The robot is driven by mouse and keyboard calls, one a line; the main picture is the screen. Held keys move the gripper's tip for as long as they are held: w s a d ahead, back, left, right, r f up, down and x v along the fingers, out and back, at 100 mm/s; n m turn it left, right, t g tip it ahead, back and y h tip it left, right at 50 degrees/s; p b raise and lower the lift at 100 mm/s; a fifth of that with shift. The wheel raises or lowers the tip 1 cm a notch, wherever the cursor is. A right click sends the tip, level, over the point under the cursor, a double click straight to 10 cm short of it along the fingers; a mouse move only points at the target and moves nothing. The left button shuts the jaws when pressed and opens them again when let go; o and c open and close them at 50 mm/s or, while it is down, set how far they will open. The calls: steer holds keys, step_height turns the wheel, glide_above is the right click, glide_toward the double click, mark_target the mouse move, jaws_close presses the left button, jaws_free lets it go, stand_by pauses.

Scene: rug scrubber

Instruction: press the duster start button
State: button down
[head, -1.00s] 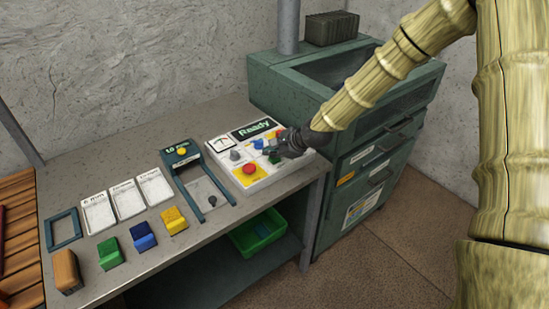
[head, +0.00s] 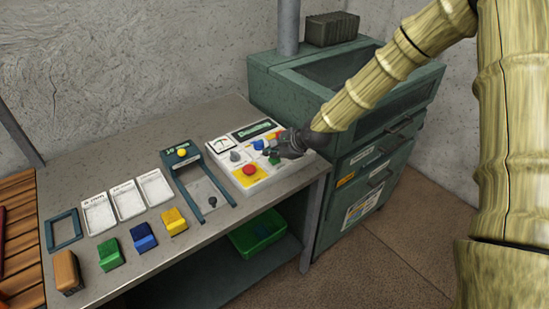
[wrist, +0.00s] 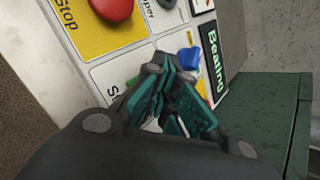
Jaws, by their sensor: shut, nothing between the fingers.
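The white control panel (head: 262,182) stands at the right end of the bench. It bears a red stop button (head: 250,169) on yellow, a grey knob (head: 235,155) and a blue switch (head: 258,144). Its display (wrist: 214,62) reads "Beating" in the wrist view. My gripper (head: 270,154) is shut and empty, with its teal fingertips (wrist: 164,68) low over the panel, between the stop button and the display. A white label beginning with "S" (wrist: 113,92) shows beside the fingers.
The green cabinet machine (head: 345,165) stands right behind the panel. A green bin (head: 257,232) sits underneath. The floor at front right is clear.

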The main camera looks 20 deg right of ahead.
mark_target(273, 160)
steer(key=shift+r+p, duration=0.3)
steer(key=shift+r, duration=0.35)
steer(key=shift+r, duration=0.1)
steer(key=shift+r+p, duration=1.75)
steer(key=shift+r, duration=0.65)
